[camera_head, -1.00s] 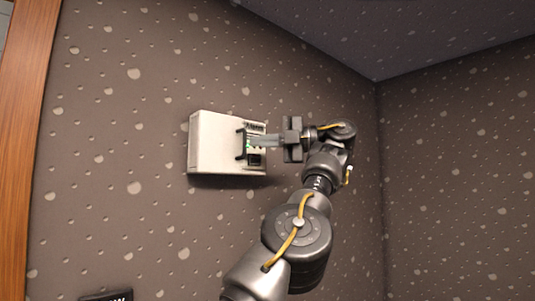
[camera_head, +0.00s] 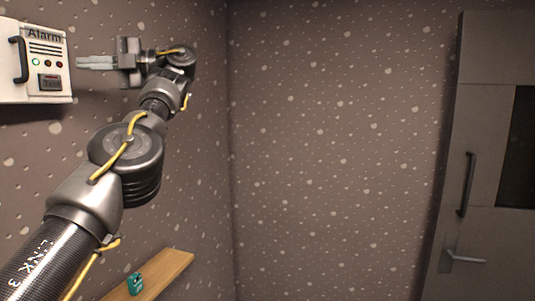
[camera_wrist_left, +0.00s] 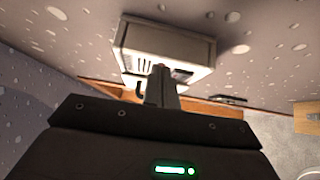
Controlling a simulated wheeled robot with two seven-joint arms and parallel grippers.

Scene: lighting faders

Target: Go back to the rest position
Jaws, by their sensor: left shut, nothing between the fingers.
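My left gripper (camera_head: 82,62) is shut and empty, its fingers pointing left just to the right of the alarm box (camera_head: 50,92) in the head view. The white alarm box is on the wall, with a dark handle, small coloured lights and a "Test" button. My left arm comes in from the lower left. In the left wrist view the shut fingers (camera_wrist_left: 160,75) overlap the alarm box (camera_wrist_left: 190,42); whether they touch it is hard to tell, but the head view shows a small gap. My right gripper is not in view.
A wooden shelf (camera_head: 172,270) with a small green object (camera_head: 135,283) is low on the wall. A grey door (camera_head: 455,230) with a long handle stands at the right. The speckled wall between is bare.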

